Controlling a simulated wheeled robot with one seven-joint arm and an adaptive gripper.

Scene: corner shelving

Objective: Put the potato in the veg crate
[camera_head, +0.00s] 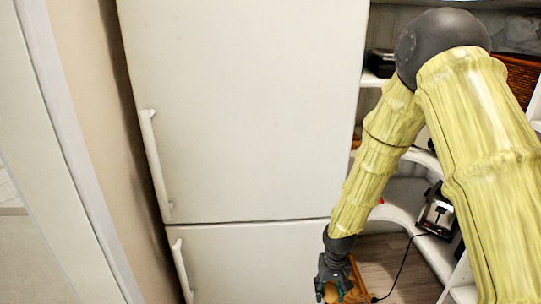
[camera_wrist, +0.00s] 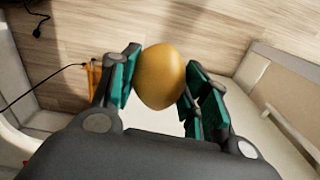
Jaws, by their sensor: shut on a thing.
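The potato (camera_wrist: 161,76) is a smooth yellow-brown lump between the teal-padded fingers of my gripper (camera_wrist: 160,85) in the wrist view. My gripper is shut on it and holds it up above the wooden floor. In the head view my gripper (camera_head: 334,284) is at the bottom edge, with only a little of the potato showing (camera_head: 331,292). An orange-brown wooden thing, perhaps the veg crate (camera_head: 358,283), shows partly behind and right of my gripper. A bit of it also shows left of the fingers in the wrist view (camera_wrist: 94,76). Most of it is hidden.
A tall white fridge (camera_head: 240,110) with two handles fills the middle of the head view. Curved white corner shelves (camera_head: 398,215) stand at the right, with a toaster (camera_head: 436,212) whose black cord hangs to the wooden floor (camera_head: 415,281). A wicker basket (camera_head: 521,78) is higher up.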

